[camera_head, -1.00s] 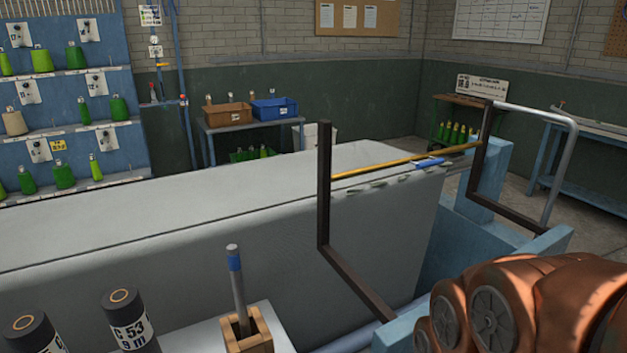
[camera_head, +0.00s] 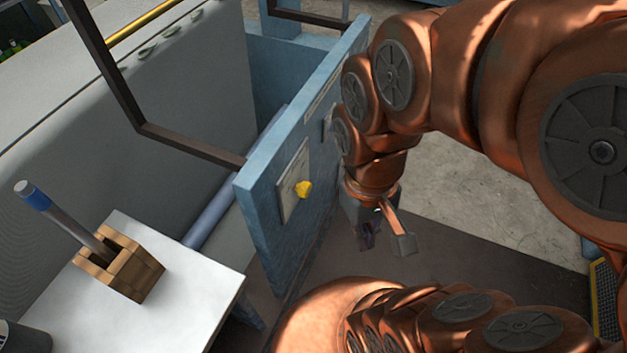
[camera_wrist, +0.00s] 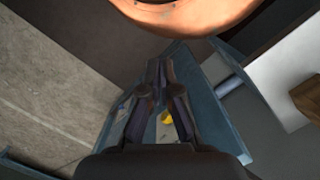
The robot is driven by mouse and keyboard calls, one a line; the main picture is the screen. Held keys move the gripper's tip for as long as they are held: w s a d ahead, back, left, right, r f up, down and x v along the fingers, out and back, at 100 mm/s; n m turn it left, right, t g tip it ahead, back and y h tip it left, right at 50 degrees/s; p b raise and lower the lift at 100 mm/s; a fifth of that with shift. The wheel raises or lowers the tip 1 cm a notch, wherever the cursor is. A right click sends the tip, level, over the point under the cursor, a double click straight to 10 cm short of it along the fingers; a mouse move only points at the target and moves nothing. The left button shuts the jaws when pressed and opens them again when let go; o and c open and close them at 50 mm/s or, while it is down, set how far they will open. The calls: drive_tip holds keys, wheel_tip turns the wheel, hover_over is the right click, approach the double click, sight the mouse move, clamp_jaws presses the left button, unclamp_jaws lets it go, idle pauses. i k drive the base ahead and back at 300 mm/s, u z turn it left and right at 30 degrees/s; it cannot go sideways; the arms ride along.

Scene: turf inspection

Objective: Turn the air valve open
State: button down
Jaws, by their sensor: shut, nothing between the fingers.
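The air valve shows as a small yellow knob (camera_head: 303,189) on a pale plate (camera_head: 293,180), fixed to the face of a blue panel (camera_head: 265,215). In the wrist view the yellow knob (camera_wrist: 167,118) shows between my finger links, partly hidden by them. My gripper (camera_head: 368,236) hangs to the right of the panel and lower than the knob, apart from it, pointing down. Its fingertips meet in the wrist view (camera_wrist: 161,68) with nothing between them. The knob's exact angle is too small to tell.
A wooden holder (camera_head: 122,268) with a blue-banded rod (camera_head: 60,212) stands on a white tabletop (camera_head: 185,290) at left. A dark bent frame (camera_head: 118,85) rises by the grey bed (camera_head: 190,115). The floor (camera_head: 480,205) right of the panel is open.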

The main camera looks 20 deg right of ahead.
sight(304, 187)
drive_tip(key=z, duration=0.85)
drive_tip(key=k, duration=1)
drive_tip(key=u, duration=1.3)
